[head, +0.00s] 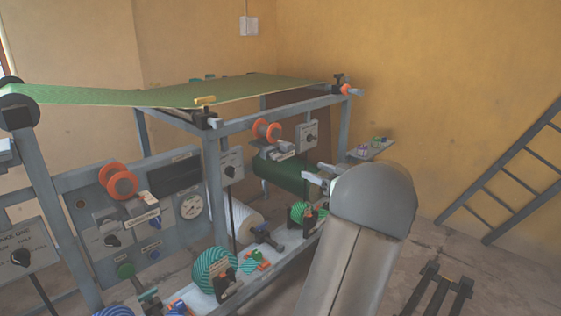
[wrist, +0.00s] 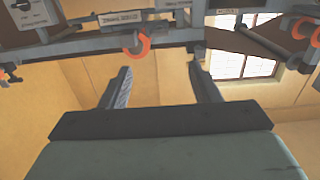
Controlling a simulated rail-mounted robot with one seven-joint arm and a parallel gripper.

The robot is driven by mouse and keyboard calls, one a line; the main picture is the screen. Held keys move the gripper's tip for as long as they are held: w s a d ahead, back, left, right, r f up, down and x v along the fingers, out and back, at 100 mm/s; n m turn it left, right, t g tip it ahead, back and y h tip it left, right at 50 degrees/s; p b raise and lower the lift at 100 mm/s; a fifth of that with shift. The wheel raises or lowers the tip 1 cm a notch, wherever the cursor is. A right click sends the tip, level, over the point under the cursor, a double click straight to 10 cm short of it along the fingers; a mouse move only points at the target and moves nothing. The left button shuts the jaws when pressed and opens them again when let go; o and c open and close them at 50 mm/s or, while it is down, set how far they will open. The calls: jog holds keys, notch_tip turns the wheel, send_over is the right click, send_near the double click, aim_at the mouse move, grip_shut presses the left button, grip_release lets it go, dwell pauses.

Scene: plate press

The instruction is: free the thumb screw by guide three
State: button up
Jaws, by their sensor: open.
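My gripper (wrist: 163,86) is open and empty in the wrist view, its two fingers spread apart with bare wall between them. In the head view my gripper (head: 320,177) is partly hidden behind my arm, in front of the press's right part. An orange ring-shaped part (wrist: 136,44) hangs from a grey bar beyond the fingertips, apart from them. In the head view orange spool-shaped parts show at the left (head: 119,181) and middle (head: 267,131). The labels are too small to read. I cannot tell which part is guide three or its thumb screw.
The press's grey frame (head: 212,180) carries a green sheet (head: 190,95) across its top. A dark green roller (head: 282,175) and striped balls (head: 215,268) sit lower down. A ladder (head: 505,170) leans at the right, and a dark stand (head: 437,292) is on the floor.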

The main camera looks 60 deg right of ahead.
aim_at(279, 156)
jog(key=b+x, duration=0.2)
jog(key=x, duration=1.2)
jog(key=shift+w+d, duration=0.15)
jog(key=shift+w, duration=0.25)
jog(key=c, duration=1)
